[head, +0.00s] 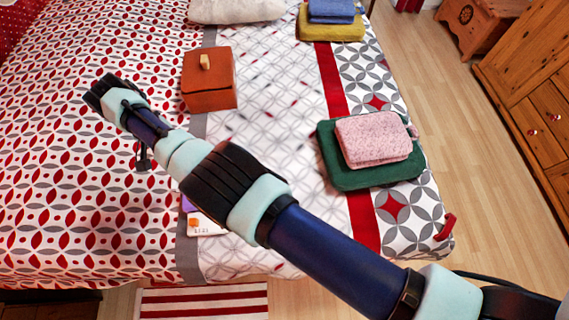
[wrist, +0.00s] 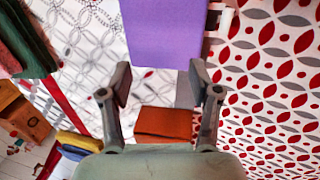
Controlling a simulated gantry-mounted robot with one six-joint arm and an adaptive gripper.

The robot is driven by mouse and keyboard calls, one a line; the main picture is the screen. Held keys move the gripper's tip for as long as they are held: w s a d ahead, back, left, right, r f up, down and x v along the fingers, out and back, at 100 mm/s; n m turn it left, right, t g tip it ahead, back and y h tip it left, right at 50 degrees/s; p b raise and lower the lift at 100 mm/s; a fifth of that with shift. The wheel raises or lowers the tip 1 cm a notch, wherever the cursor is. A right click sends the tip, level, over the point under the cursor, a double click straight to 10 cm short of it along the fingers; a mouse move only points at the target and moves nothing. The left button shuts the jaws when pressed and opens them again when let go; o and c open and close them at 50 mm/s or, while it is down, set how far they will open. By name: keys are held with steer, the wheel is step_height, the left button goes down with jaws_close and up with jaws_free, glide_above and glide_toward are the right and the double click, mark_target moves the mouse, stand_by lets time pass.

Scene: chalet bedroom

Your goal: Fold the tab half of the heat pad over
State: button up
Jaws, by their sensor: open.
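A flat purple pad (wrist: 165,30), which looks like the heat pad, lies on the bed at the top of the wrist view and runs out of frame. In the head view my arm hides most of it; only a purple sliver (head: 188,203) shows. A white strip (wrist: 224,20) shows along its right side in the wrist view; I cannot tell whether it is the tab. My gripper (head: 100,92) is open and empty above the patterned bed, apart from the pad. Its two fingers (wrist: 160,84) stand wide apart in the wrist view.
An orange lidded box (head: 208,82) stands on the bed near my gripper. A pink folded cloth (head: 372,140) lies on a green pad (head: 345,178) to the right. A white card (head: 205,226) lies beside my arm. Blue and yellow folded cloths (head: 330,28) lie at the back.

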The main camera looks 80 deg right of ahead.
step_height(320, 180, up, 6)
steer(key=s+p, duration=0.2)
steer(key=p, duration=1)
steer(key=shift+s+d+r, duration=0.25)
steer(key=shift+s+d, duration=0.05)
steer(key=shift+d, duration=0.05)
step_height(320, 180, up, 12)
steer(key=w, duration=0.2)
steer(key=shift+a, duration=0.3)
steer(key=shift+f, duration=0.1)
